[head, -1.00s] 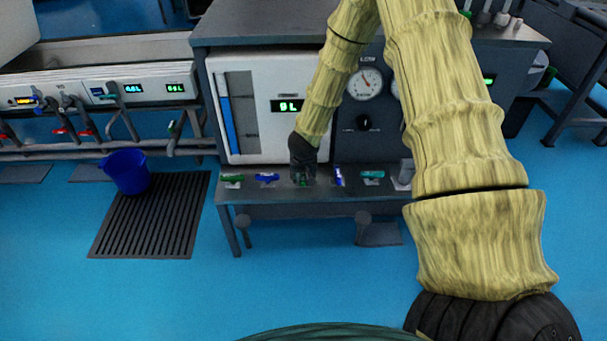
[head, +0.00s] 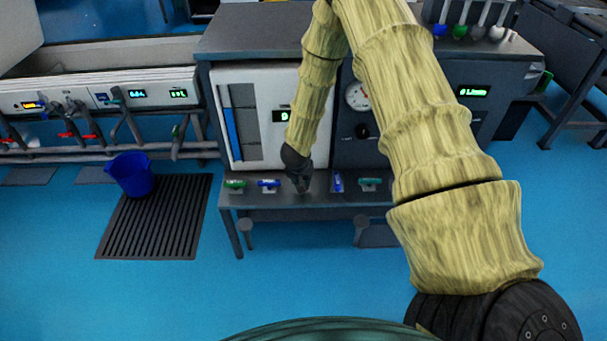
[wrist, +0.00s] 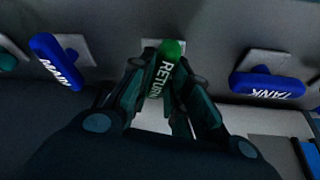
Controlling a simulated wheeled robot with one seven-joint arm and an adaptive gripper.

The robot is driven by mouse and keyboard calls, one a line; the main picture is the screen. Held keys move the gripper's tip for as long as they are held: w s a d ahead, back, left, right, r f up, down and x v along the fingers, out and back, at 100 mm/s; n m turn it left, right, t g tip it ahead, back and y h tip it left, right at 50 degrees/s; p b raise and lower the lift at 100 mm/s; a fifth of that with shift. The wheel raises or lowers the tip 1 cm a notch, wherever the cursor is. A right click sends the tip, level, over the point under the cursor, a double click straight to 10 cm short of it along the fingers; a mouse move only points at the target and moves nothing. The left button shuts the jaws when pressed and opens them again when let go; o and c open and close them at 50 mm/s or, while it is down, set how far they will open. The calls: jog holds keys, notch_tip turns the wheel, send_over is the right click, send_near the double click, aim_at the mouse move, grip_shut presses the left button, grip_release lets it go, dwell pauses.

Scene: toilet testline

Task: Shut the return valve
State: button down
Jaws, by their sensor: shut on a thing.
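The return valve's green handle (wrist: 168,68), lettered RETURN, sits between the two fingers of my gripper (wrist: 166,100) in the wrist view. The fingers are shut on it, and the handle runs lengthwise up the picture between them. In the head view my gripper (head: 301,186) is down at the low valve shelf, in the middle of the row, and hides the return handle. A blue handle lettered MAIN (wrist: 57,62) is to the left in the wrist view. A blue handle lettered TANK (wrist: 266,87) is to the right.
In the head view, a green handle (head: 234,184) and a blue handle (head: 268,183) lie left of my gripper. An upright blue handle (head: 337,182) and a teal handle (head: 370,182) are right. A blue bucket (head: 131,175) stands on a floor grate (head: 154,222).

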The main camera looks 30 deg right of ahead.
jog(key=m+p, duration=0.2)
jog(key=p, duration=0.1)
jog(key=m+g+p, duration=0.1)
jog(key=m+p, duration=0.1)
jog(key=p, duration=0.2)
jog(key=shift+d+r+h, duration=0.1)
jog(key=shift+r+h, duration=0.25)
jog(key=shift+h, duration=0.05)
jog(key=m+g+p, duration=0.1)
jog(key=m+p, duration=0.1)
jog(key=p, duration=0.1)
jog(key=shift+f+m+p, duration=0.15)
jog(key=shift+m+p, duration=0.25)
jog(key=m+g, duration=0.1)
jog(key=m, duration=0.2)
jog(key=shift+w+f+g, duration=0.15)
jog(key=shift+f+g, duration=0.15)
jog(key=shift+g, duration=0.1)
jog(key=m+g, duration=0.1)
jog(key=m, duration=0.1)
jog(key=m+b, duration=0.1)
jog(key=m, duration=0.2)
jog(key=shift+d+g, duration=0.1)
jog(key=shift+g, duration=0.3)
jog(key=shift+m, duration=0.3)
jog(key=c, duration=1.4)
grip_release()
jog(key=shift+o, duration=0.2)
jog(key=shift+w+r, duration=0.1)
jog(key=shift+w, duration=0.1)
